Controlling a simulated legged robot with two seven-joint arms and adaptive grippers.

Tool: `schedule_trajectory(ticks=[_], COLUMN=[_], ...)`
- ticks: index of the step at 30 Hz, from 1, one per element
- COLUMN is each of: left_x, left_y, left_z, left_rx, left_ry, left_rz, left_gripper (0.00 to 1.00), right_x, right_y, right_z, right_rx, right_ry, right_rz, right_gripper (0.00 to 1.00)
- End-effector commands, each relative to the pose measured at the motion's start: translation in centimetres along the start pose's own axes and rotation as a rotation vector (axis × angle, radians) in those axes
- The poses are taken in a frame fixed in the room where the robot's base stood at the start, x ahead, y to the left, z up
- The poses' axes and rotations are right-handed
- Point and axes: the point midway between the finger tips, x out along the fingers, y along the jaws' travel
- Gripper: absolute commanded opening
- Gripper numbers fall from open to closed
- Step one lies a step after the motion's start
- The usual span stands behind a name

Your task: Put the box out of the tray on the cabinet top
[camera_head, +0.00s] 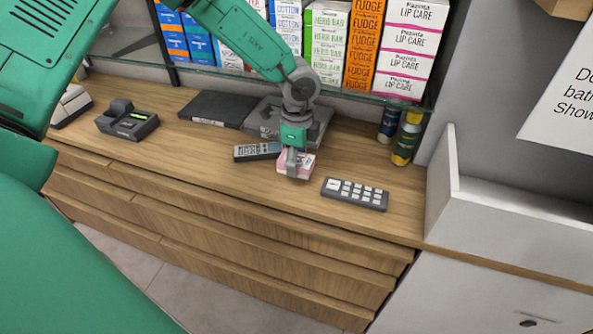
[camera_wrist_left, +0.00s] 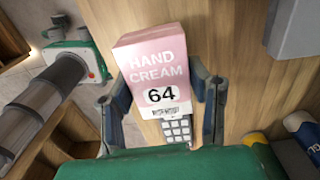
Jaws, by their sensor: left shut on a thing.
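A pink and white box (camera_head: 308,161) marked hand cream is between the fingers of my left gripper (camera_head: 293,165), low over the front part of the wooden cabinet top (camera_head: 225,170). In the left wrist view the same box (camera_wrist_left: 155,55) sits between the two fingers, its label facing the camera. My left gripper is shut on it. I cannot tell whether the box touches the wood. A grey, low, tray-like item (camera_head: 318,123) stands behind the gripper, partly hidden by the arm; I cannot see inside it. My right gripper is in neither view.
A card terminal (camera_head: 127,121) and a flat black item (camera_head: 215,108) lie farther left. Bottles (camera_head: 407,140) stand at the right. A glass shelf of boxes hangs behind.

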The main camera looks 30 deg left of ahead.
Motion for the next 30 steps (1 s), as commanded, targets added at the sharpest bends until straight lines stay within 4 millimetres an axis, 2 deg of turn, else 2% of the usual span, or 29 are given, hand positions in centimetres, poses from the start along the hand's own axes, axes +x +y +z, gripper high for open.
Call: schedule_trajectory(ticks=[9, 15, 16, 17, 18, 27, 30], left_x=[3.8, 4.0, 4.0, 4.0, 3.9, 3.8, 3.1], left_y=[-0.1, -0.1, -0.1, -0.1, -0.1, -0.1, -0.2], left_z=[0.5, 0.3, 0.2, 0.2, 0.1, 0.2, 0.3], left_rx=[-0.001, 0.0, 0.0, 0.0, 0.0, 0.0, -0.001], left_ry=[0.004, 0.002, 0.001, 0.001, 0.0, 0.002, 0.004], left_rz=[0.002, 0.001, 0.001, 0.001, 0.001, 0.0, -0.001], left_gripper=[0.15, 0.15, 0.51, 0.62, 0.65, 0.65, 0.65], right_x=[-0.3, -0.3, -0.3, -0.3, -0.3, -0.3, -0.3], right_y=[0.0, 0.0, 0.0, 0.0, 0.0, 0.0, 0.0], right_z=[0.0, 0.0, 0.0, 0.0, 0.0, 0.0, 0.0], right_rx=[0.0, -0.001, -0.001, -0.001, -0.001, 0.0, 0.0], right_ry=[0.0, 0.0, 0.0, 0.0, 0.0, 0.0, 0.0], right_rz=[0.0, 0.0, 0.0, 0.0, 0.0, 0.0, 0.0], right_gripper=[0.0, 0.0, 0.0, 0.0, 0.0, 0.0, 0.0])
